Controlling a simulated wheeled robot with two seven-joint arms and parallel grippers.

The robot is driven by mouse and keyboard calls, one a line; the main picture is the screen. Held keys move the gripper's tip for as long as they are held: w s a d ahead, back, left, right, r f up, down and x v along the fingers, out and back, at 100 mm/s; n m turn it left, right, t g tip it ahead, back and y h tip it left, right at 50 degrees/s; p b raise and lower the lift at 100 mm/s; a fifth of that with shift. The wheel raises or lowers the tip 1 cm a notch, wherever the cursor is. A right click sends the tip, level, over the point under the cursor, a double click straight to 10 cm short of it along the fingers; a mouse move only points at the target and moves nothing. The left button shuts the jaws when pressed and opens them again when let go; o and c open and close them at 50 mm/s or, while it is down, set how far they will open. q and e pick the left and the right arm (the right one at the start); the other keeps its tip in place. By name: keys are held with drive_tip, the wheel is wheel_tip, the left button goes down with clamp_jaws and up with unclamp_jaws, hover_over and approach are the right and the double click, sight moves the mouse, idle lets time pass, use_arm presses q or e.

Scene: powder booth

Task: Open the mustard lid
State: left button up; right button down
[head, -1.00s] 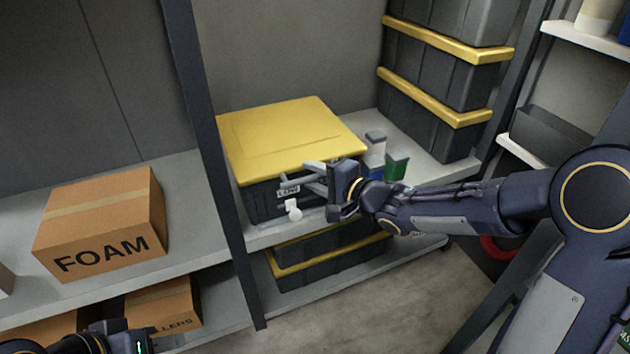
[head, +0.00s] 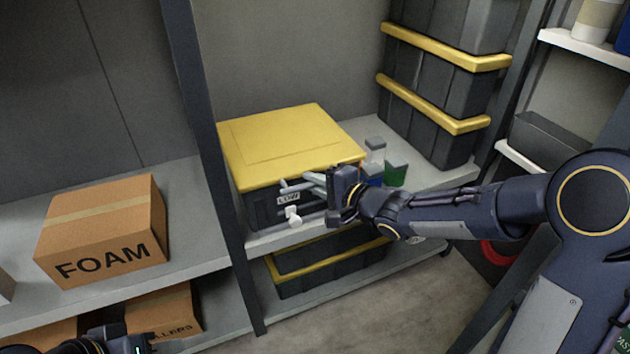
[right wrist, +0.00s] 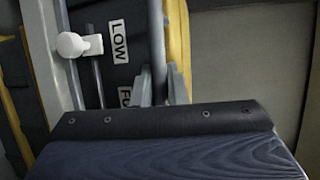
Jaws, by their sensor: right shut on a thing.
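The mustard lid (head: 285,140) lies flat on a dark bin (head: 265,213) on the middle shelf. The bin's front carries a label reading LOW, which also shows in the right wrist view (right wrist: 118,42).
A white knob (head: 293,215) sticks out from the bin's front, below the right fingers. Small containers, one green (head: 396,172), stand right of the bin. Dark stacked crates (head: 430,135) stand behind. A dark post (head: 205,150) separates the bin from the FOAM box (head: 105,230).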

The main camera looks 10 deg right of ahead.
drive_tip(key=w+a+r+g+h+p, duration=0.1)
drive_tip(key=w+r+p, duration=0.2)
drive_tip(key=r+p, duration=0.7)
drive_tip(key=w+a+r+m+g+h+p, duration=0.1)
drive_tip(key=r+p, duration=0.8)
drive_tip(key=p, duration=1.8)
drive_tip(key=shift+w+r+g, duration=0.35)
drive_tip(key=shift+w+g, duration=0.35)
drive_tip(key=shift+w, duration=0.6)
drive_tip(key=c, duration=1.4)
unclamp_jaws()
drive_tip(key=shift+c, duration=0.2)
